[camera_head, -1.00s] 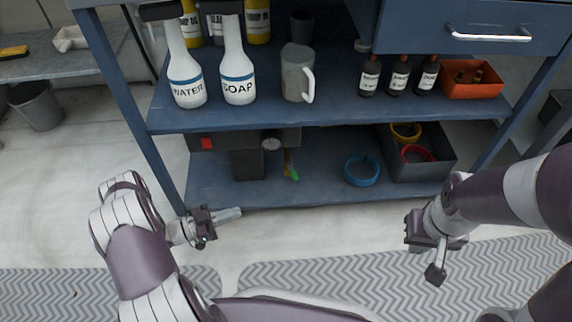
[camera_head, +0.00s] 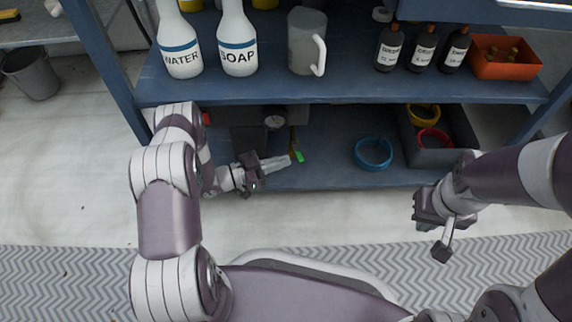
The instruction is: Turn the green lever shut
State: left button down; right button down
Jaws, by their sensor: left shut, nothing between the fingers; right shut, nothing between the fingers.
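The green lever (camera_head: 299,157) is a small green tip under the blue shelf unit, just above its bottom shelf. A yellowish stem rises above it beside a round gauge (camera_head: 274,122). My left gripper (camera_head: 289,161) is shut and empty, with its fingertips just left of the green lever. I cannot tell whether they touch it. My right gripper (camera_head: 438,250) is shut and empty, in front of the shelf unit at the right, well away from the lever.
The bottom shelf (camera_head: 330,172) also holds a blue ring (camera_head: 373,153) and a dark bin (camera_head: 455,157) with yellow and red rings. The middle shelf (camera_head: 340,92) overhangs the lever. White bottles (camera_head: 238,45) and a grey jug (camera_head: 306,45) stand on it.

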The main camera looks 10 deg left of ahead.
pick_arm(q)
jog(key=shift+b+x, duration=0.3)
jog(key=shift+x, duration=0.6)
pick_arm(e)
jog(key=shift+f, duration=0.6)
pick_arm(q)
jog(key=shift+r, duration=0.1)
pick_arm(e)
jog(key=shift+r, duration=0.15)
